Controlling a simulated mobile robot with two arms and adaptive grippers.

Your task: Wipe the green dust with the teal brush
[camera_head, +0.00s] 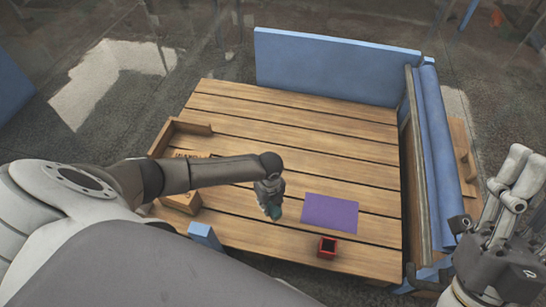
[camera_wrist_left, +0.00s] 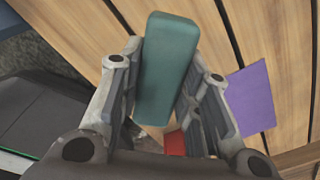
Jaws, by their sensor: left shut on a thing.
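My left gripper (camera_head: 270,205) hangs over the middle of the wooden slatted table (camera_head: 290,125), left of a purple mat. It is shut on the teal brush (camera_wrist_left: 168,65), whose block-shaped teal body sticks out between the fingers in the left wrist view. Only a small teal part (camera_head: 275,213) of the brush shows below the gripper in the head view. Whether the brush touches the table is hidden. I cannot make out any green dust in either view. My right gripper (camera_head: 515,175) is at the far right, beyond the table's side; its opening is unclear.
The purple mat (camera_head: 330,213) lies flat right of my left gripper. A small red open box (camera_head: 327,247) stands near the front edge. A blue panel (camera_head: 335,66) lines the back and blue padding (camera_head: 439,150) the right side. Wooden blocks (camera_head: 182,203) sit at left.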

